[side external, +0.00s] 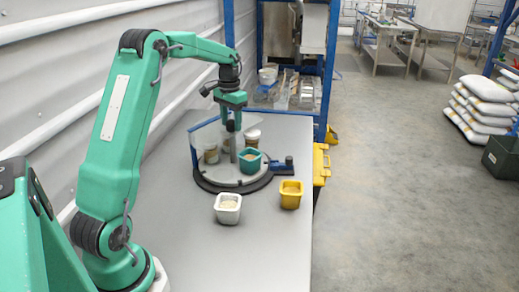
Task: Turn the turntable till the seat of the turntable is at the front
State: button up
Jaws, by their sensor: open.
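The turntable (225,177) is a round grey disc on a dark base, on the grey table. A teal pot (250,161) with pale contents stands on its front right part. Cups stand toward its back, among them a clear one with brown contents (211,154) at the left and a white-rimmed one (253,137) at the right. A dark upright post (233,148) rises near the disc's middle. My gripper (231,126) is open and points down above the disc, close to the post's top; I cannot tell whether they touch. An empty seat is not clearly distinguishable.
A white pot (228,209) and a yellow pot (291,194) stand in front of the turntable. A blue fitting (284,167) sits at its right edge, and a clear blue-edged guard at its back left.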

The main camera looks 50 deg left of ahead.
jog(key=m, duration=0.3)
jog(key=shift+m, duration=2.2)
jog(key=c, duration=0.6)
jog(key=shift+c, duration=0.2)
jog(key=shift+n, duration=1.7)
